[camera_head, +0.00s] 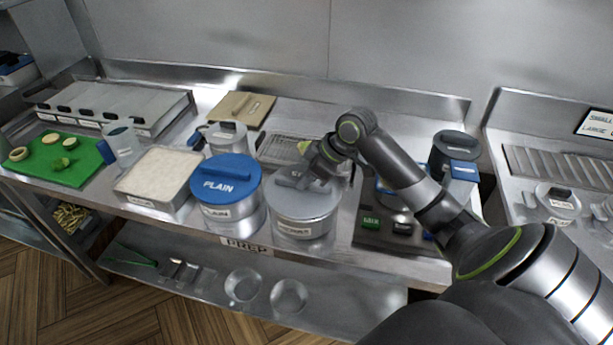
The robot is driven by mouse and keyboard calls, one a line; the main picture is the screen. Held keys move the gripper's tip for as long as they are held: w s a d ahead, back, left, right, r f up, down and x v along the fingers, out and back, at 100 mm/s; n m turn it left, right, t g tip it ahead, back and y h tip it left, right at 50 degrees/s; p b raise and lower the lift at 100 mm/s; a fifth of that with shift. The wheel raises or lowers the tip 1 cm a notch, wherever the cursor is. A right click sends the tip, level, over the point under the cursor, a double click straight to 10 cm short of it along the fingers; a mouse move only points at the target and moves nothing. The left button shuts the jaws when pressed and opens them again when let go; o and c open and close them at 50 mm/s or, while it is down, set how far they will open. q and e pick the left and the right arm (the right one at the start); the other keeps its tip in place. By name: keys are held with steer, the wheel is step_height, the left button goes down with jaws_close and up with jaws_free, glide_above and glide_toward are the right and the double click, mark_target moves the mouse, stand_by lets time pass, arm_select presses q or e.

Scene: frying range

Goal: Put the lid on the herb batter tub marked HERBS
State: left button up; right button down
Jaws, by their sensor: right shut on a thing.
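My right gripper (308,173) reaches in from the right and is shut on the grey lid (290,205), near its top. The lid lies level over a round steel tub (304,228) just right of the blue-lidded tub marked PLAIN (225,184). I cannot tell whether the lid is fully seated. The gripper hides part of the lid's lettering, and the label on the tub's front is too small to read. I cannot make out the word HERBS on any tub. My left gripper is not in view.
A tray of pale crumbs (158,178) stands left of the PLAIN tub. A green board (72,176) with cut food lies at far left. A wire rack (282,150) is behind the tubs. A dark mat (372,238) with small coloured blocks lies right, beneath my arm.

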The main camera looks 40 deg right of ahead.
steer(key=shift+f, duration=0.3)
stand_by(0.8)
steer(key=c, duration=1.3)
jaws_free()
steer(key=shift+c, duration=0.2)
steer(key=b+v, duration=0.1)
steer(key=v, duration=1.6)
steer(key=shift+s+r, duration=0.15)
steer(key=shift+r, duration=0.05)
steer(key=shift+d, duration=0.1)
